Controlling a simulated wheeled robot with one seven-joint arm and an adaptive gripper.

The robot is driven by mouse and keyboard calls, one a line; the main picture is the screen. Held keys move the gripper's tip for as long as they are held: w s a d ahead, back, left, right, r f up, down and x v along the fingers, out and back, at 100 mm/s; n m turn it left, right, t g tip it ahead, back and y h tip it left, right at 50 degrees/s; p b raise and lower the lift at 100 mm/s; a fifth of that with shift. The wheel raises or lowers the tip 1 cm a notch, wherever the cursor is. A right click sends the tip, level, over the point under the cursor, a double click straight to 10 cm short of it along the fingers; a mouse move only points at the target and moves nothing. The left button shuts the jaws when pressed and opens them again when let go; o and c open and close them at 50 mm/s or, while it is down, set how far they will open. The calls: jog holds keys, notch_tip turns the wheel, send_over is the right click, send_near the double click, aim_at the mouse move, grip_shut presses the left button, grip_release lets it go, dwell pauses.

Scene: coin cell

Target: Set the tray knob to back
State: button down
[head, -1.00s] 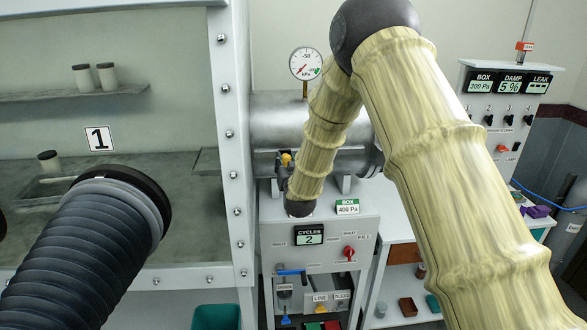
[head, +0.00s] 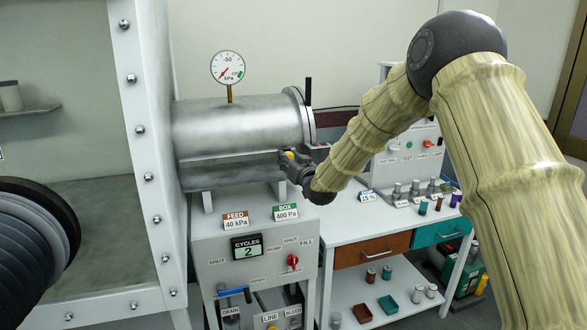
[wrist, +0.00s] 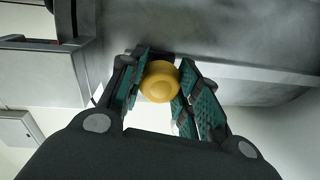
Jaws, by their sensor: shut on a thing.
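The tray knob is a round yellow knob (wrist: 160,82), held between the green-padded fingers of my gripper (wrist: 163,75) in the wrist view. In the head view the knob (head: 289,155) shows as a small yellow spot at the dark gripper (head: 294,165), low on the front of the steel cylinder (head: 240,125). It stands near the cylinder's right end, away from the glovebox wall. My gripper is shut on the knob. The fingertips partly hide its mount, and I cannot read any position marks.
A cabinet (head: 220,277) with a red fill knob (head: 292,261) and a cycles display (head: 246,247) stands below the cylinder. An upright black handle (head: 308,92) is at the cylinder's right end. A bench (head: 350,228) with small jars is at right, the glovebox wall (head: 145,150) at left.

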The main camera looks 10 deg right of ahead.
jog(key=shift+w+d, duration=0.2)
jog(key=shift+d, duration=0.9)
jog(key=c, duration=1)
grip_release()
jog(key=shift+d, duration=0.2)
jog(key=shift+a, duration=0.1)
jog(key=v, duration=1.2)
